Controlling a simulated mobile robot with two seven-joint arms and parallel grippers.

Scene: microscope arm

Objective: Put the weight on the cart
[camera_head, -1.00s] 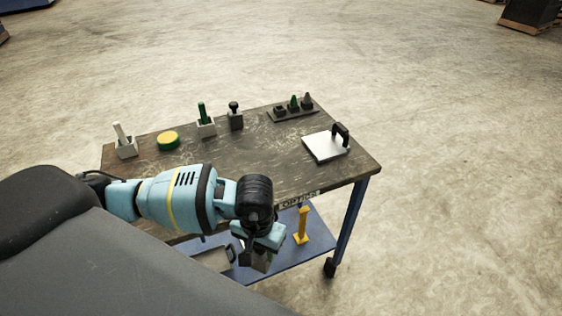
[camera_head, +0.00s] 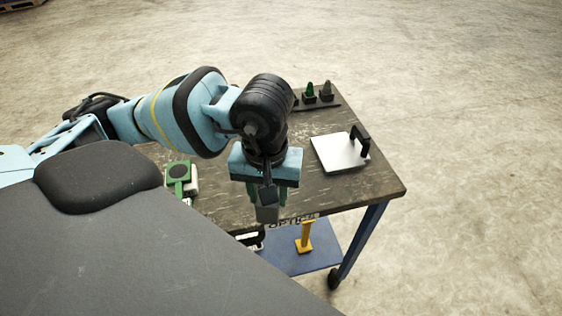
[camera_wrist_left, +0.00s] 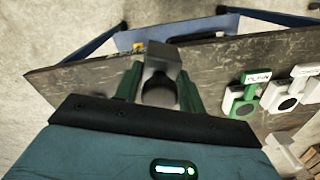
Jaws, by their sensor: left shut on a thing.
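The cart has a dark worn wooden top (camera_head: 365,190), a blue frame and a blue lower shelf (camera_head: 318,262). My left gripper (camera_head: 266,200) is shut on the weight (camera_head: 267,214), a grey block held upright below the wrist. In the head view the weight overlaps the top's front edge, beside the "OPTICS" label; its height above the top is unclear. In the left wrist view the weight (camera_wrist_left: 162,62) sits between the green fingers of the left gripper (camera_wrist_left: 160,88), with a dark round knob nearer the camera. My right gripper is not in view.
A white plate with a black handle (camera_head: 340,152) lies at the top's right. A dark tray with small cones (camera_head: 318,98) is at the back. A green-and-white item (camera_head: 180,178) stands front left. A yellow post (camera_head: 305,238) stands on the lower shelf. My arm hides the middle.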

